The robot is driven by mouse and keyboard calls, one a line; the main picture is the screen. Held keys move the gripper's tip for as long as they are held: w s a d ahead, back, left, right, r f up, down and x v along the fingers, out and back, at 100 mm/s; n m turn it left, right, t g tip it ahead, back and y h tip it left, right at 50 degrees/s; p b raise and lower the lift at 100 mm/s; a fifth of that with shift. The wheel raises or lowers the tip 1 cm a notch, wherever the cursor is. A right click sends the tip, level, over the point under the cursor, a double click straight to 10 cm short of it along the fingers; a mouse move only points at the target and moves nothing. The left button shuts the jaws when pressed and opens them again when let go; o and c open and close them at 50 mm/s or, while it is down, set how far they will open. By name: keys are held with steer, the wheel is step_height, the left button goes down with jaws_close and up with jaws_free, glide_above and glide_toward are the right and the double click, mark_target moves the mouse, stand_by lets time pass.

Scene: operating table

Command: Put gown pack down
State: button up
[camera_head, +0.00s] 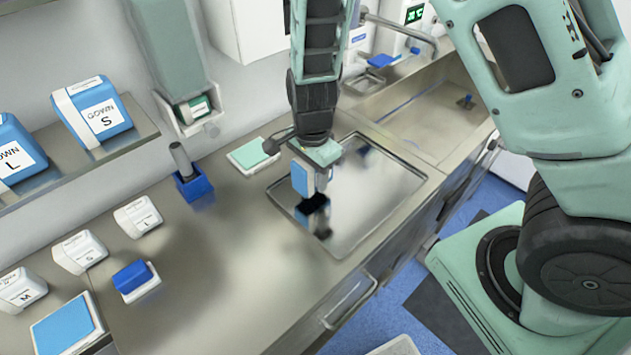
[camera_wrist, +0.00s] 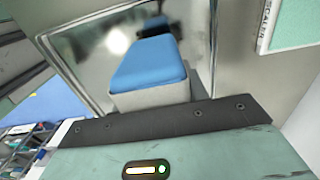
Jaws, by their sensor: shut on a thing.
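A gown pack (camera_head: 301,179) with a blue face and a pale side is held at my gripper (camera_head: 318,168). In the wrist view the pack (camera_wrist: 150,65) shows its blue face and pale near side just beyond the gripper's dark edge. My gripper is shut on it; its fingertips are mostly hidden. The pack is over the left part of a shiny metal tray (camera_head: 385,190) set on the steel counter. A dark reflection lies below the pack on the tray. It appears slightly above the surface, but I cannot tell the exact gap.
A green-topped pack (camera_head: 254,154) lies left of the tray. A blue holder (camera_head: 194,185) stands farther left, with several small white boxes beyond. Gown boxes (camera_head: 93,110) sit on a wall shelf. A sink (camera_head: 440,110) is behind the tray. The tray's right part is clear.

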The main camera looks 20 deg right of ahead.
mark_target(313, 184)
steer(key=shift+f, duration=1.65)
steer(key=shift+f, duration=0.2)
steer(key=o, duration=1.2)
steer(key=shift+c, duration=0.2)
steer(key=shift+r, duration=0.1)
